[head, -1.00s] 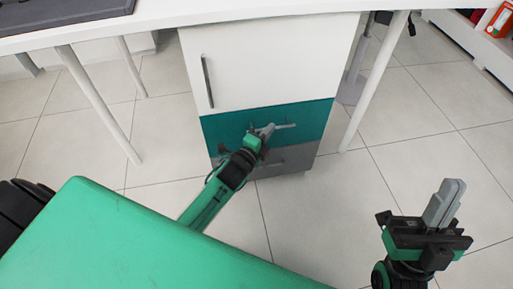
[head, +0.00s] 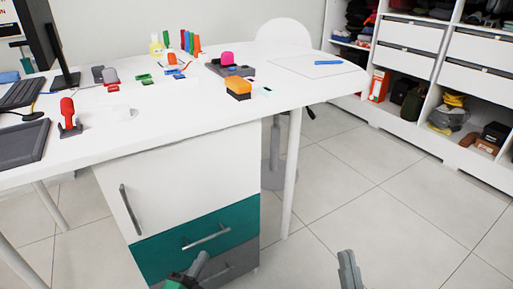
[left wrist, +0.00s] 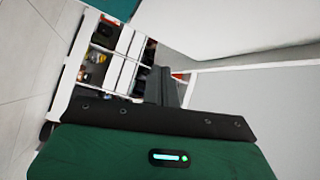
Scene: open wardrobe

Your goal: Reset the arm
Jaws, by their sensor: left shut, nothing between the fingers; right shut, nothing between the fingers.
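My left gripper (head: 196,266) is at the bottom of the head view, shut and empty, in front of the drawer cabinet. Its fingers overlap the grey lower drawer (head: 236,264) in the picture; I cannot tell whether they touch it. In the left wrist view, my left gripper's dark fingers (left wrist: 170,88) point away from its green body. My right gripper (head: 349,268) shows only its grey fingers at the bottom edge, right of the cabinet, shut and empty over the floor. The rest of both arms is mostly out of view.
Open shelves (head: 437,70) stand at right. Tiled floor between is clear.

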